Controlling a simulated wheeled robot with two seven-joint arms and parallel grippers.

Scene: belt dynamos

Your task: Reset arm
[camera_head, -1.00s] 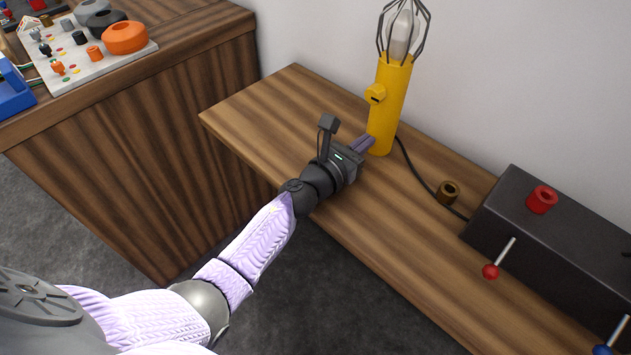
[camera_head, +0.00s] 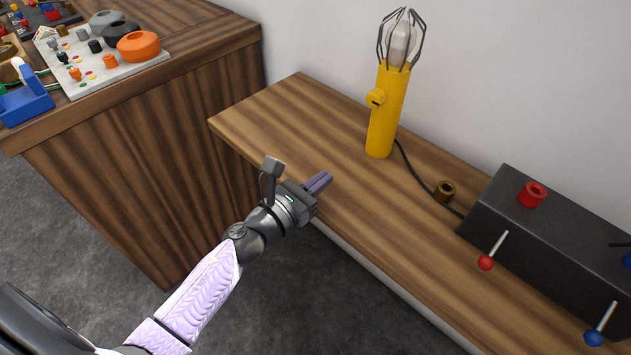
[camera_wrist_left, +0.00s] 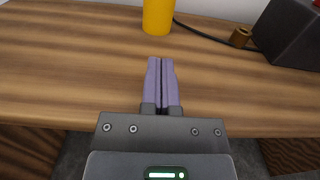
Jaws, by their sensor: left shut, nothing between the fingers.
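My left gripper (camera_head: 319,182) is over the front edge of the wooden shelf (camera_head: 290,115), shut and empty. In the left wrist view its purple fingers (camera_wrist_left: 161,78) lie together with nothing between them. They point toward the yellow lamp (camera_head: 384,115), which stands upright with a caged bulb and is apart from the fingers. The lamp's base also shows at the top of the left wrist view (camera_wrist_left: 157,16). My right gripper is not in view.
A black box (camera_head: 550,235) with a red socket (camera_head: 532,194) and red and blue levers stands at the right. A wooden cabinet (camera_head: 150,140) at left holds a white board (camera_head: 120,75) with knobs. The shelf's left part is bare.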

